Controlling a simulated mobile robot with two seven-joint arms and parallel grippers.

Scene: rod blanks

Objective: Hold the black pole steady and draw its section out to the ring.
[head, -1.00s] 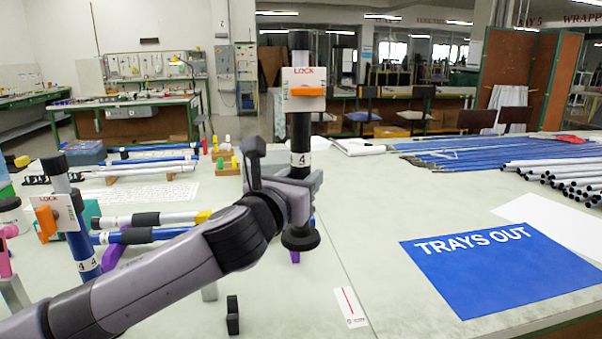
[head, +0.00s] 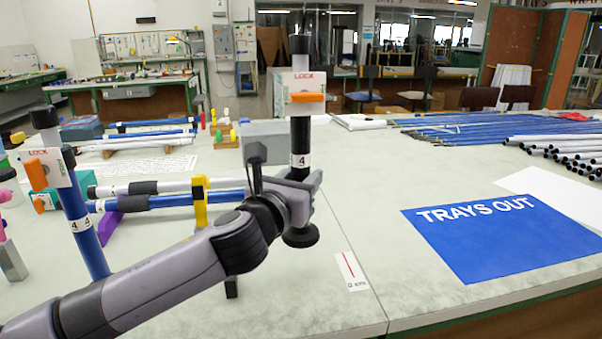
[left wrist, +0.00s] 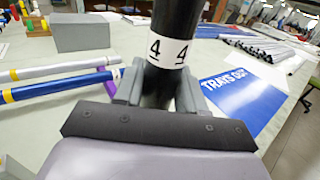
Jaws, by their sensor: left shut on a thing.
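The black pole (head: 301,134) stands upright in the middle of the head view, with a round black foot (head: 300,237). A white LOCK clamp with an orange lever (head: 306,97) sits near its top. My left gripper (head: 303,187) is shut around the pole below the white "4" band, which also shows in the left wrist view (left wrist: 167,50). I cannot tell whether the foot touches the bench. My right gripper is out of view.
A blue pole (head: 85,235) with its own LOCK clamp stands at the left. Poles lie behind my arm near a yellow support (head: 200,202). A grey box (head: 264,139) stands behind the pole.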

